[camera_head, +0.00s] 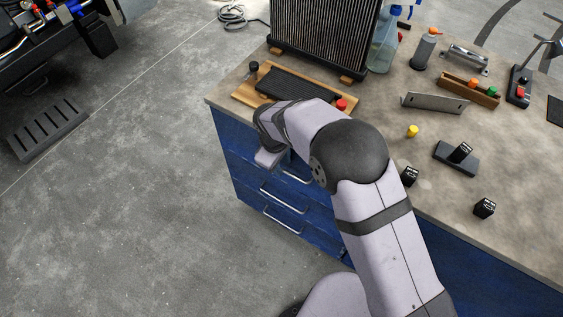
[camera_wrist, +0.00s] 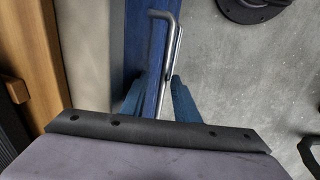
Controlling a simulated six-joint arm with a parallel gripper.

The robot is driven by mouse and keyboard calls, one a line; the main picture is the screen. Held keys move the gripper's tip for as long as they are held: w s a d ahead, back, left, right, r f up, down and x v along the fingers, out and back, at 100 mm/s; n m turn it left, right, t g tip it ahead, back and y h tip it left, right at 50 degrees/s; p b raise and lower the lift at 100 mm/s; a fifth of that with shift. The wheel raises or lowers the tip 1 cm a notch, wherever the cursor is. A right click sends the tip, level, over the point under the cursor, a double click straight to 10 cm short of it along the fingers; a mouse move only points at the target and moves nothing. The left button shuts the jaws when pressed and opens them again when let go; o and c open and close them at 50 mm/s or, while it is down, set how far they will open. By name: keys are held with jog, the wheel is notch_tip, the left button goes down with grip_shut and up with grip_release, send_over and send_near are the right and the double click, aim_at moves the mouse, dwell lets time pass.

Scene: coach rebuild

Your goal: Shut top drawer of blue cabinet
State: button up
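The blue cabinet (camera_head: 232,150) stands under the worktop, with several drawers and silver bar handles on its front. My arm hides most of its top drawer in the head view. In the wrist view a blue drawer front (camera_wrist: 137,45) runs beside the worktop edge with a dark strip between them; I cannot tell how far it stands out. Its metal handle (camera_wrist: 163,18) shows there too. My gripper (camera_wrist: 160,88) has its two fingers apart, one each side of the handle's near part; I cannot tell whether they touch it. The head view hides the fingertips.
The worktop (camera_head: 440,200) carries a radiator (camera_head: 325,35), a wooden board with a black pad (camera_head: 290,86), a bottle (camera_head: 384,45) and several small parts. Lower handles (camera_head: 283,222) stick out below my gripper.

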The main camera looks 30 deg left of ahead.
notch_tip(320, 180, up, 7)
jog(key=s+b, duration=0.1)
jog(key=shift+s+b, duration=0.2)
jog(key=shift+b, duration=0.2)
jog(key=shift+m, duration=0.3)
jog(key=s+d+f+m+g+h, duration=0.25)
jog(key=s+d+f+m, duration=0.3)
jog(key=s+d, duration=0.55)
jog(key=d+r+m+g+y, duration=0.1)
jog(key=d+r+m, duration=0.15)
jog(key=d, duration=0.85)
jog(key=d+r+m+g, duration=0.15)
jog(key=d+m, duration=0.25)
jog(key=d, duration=0.7)
jog(key=w+d+r+m+t+y, duration=0.1)
jog(key=w+d+r+m+t, duration=0.1)
jog(key=d+r+m, duration=0.3)
jog(key=w+d, duration=0.1)
jog(key=d, duration=0.3)
jog(key=shift+w+d+t, duration=0.15)
jog(key=shift+w+t, duration=0.25)
jog(key=shift+y, duration=0.25)
